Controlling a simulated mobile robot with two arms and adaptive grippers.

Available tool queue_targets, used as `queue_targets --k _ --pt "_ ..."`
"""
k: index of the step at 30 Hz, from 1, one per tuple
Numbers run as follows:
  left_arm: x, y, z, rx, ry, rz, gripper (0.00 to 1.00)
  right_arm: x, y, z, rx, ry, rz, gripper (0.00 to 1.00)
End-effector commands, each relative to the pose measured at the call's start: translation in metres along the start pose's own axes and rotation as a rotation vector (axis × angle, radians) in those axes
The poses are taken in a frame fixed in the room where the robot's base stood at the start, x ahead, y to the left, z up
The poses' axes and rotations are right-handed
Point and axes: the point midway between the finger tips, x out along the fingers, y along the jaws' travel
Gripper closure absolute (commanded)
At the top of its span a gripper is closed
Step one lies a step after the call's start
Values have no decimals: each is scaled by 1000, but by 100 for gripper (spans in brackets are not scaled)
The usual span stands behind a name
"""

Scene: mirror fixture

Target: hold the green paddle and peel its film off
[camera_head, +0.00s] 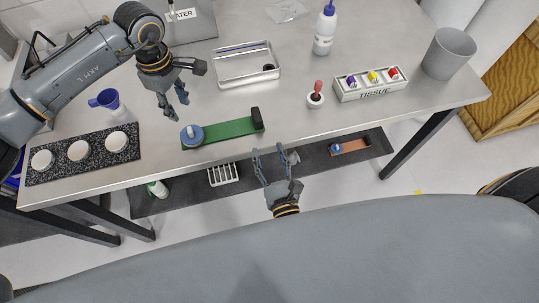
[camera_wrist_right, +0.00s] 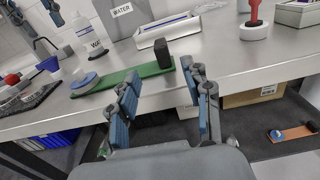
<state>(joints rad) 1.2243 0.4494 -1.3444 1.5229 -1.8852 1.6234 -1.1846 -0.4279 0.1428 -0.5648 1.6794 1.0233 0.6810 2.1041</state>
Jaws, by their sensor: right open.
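The green paddle (camera_head: 228,131) lies flat on the table near its front edge, with a black block (camera_head: 256,118) at its right end and a blue round piece (camera_head: 192,134) at its left end. It also shows in the right wrist view (camera_wrist_right: 128,76). I cannot make out a separate film on it. My left gripper (camera_head: 178,109) is open and empty, above and behind the paddle's left end. My right gripper (camera_head: 270,152) is open and empty in front of the table edge, apart from the paddle; the wrist view shows its fingers (camera_wrist_right: 163,84) spread.
Behind the paddle is a metal tray (camera_head: 246,82). A speckled mat (camera_head: 95,174) with white discs lies at left. A brown paddle (camera_head: 352,146) lies below the table.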

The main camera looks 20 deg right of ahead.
Motion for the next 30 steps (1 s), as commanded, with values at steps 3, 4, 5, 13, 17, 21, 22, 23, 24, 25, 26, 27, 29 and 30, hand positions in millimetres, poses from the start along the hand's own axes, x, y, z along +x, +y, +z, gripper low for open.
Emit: queue_targets --k 3,4,5,13,17,21,22,23,24,25,26,27,29,30 --pt "0 0 0 0 0 0 62 14 0 1 4 -4 -2 51" --pt "0 0 0 0 0 0 62 19 0 1 3 -4 -2 51" --pt "0 0 0 0 0 0 62 24 0 2 3 -5 -2 51" --pt "0 0 0 0 0 0 62 78 0 1 1 -4 -1 51" --pt "0 0 0 0 0 0 62 102 0 1 0 -3 -1 51" --pt "0 0 0 0 0 0 62 121 1 1 -1 -2 1 51" --pt "0 0 0 0 0 0 62 124 1 0 -1 -1 1 51" --pt "0 0 0 0 0 0 62 126 1 0 -1 -1 1 51" --pt "0 0 0 0 0 0 62 129 0 0 -1 -1 1 51" --pt "0 0 0 0 0 0 62 131 0 0 -1 -1 1 51" --pt "0 0 0 0 0 0 62 132 0 0 -1 -1 1 51" --pt "0 0 0 0 0 0 62 133 0 0 -1 0 1 51" --pt "0 0 0 0 0 0 62 134 0 0 -1 0 1 51" --pt "0 0 0 0 0 0 62 135 0 0 -1 0 1 51"
